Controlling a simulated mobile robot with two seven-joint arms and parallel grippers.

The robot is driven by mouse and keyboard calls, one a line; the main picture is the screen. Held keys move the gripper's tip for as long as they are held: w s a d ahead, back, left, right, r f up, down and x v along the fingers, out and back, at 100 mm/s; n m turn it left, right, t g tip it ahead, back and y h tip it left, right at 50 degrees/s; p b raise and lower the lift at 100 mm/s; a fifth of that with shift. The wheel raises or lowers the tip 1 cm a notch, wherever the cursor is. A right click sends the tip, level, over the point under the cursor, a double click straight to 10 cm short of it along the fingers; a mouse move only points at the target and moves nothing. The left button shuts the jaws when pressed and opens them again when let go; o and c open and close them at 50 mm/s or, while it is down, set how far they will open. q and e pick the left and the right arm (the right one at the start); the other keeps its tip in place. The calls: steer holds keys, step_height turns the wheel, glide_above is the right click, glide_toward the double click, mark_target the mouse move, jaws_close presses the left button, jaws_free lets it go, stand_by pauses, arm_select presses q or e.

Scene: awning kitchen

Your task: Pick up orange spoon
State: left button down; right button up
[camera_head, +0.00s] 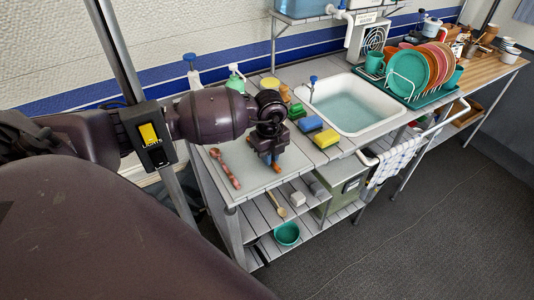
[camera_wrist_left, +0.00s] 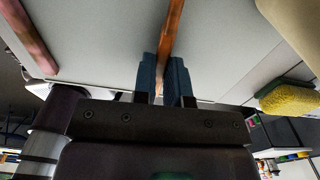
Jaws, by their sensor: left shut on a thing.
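The orange spoon (camera_wrist_left: 171,35) shows in the left wrist view as an orange-brown handle running up between the two blue fingertips. In the head view only a small orange piece (camera_head: 277,168) of it shows by the fingertips. My left gripper (camera_head: 269,159) is shut on it, low over the grey board on the counter. It also shows in the left wrist view (camera_wrist_left: 166,82). The rest of the spoon is hidden behind the gripper in the head view. I cannot tell whether the spoon still touches the board. My right gripper is not in view.
A pinkish-red spoon (camera_head: 226,170) lies on the grey board (camera_head: 240,153) left of the gripper. Blue and yellow sponges (camera_head: 326,138) lie to the right, before the sink (camera_head: 354,110). A dish rack (camera_head: 405,85) stands beyond. A shelf below holds a green bowl (camera_head: 287,234).

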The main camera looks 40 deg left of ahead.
arm_select(q)
step_height(320, 180, up, 20)
steer(key=p, duration=0.1)
steer(key=shift+f+p, duration=0.2)
steer(key=shift+p, duration=0.1)
stand_by(0.3)
stand_by(0.4)
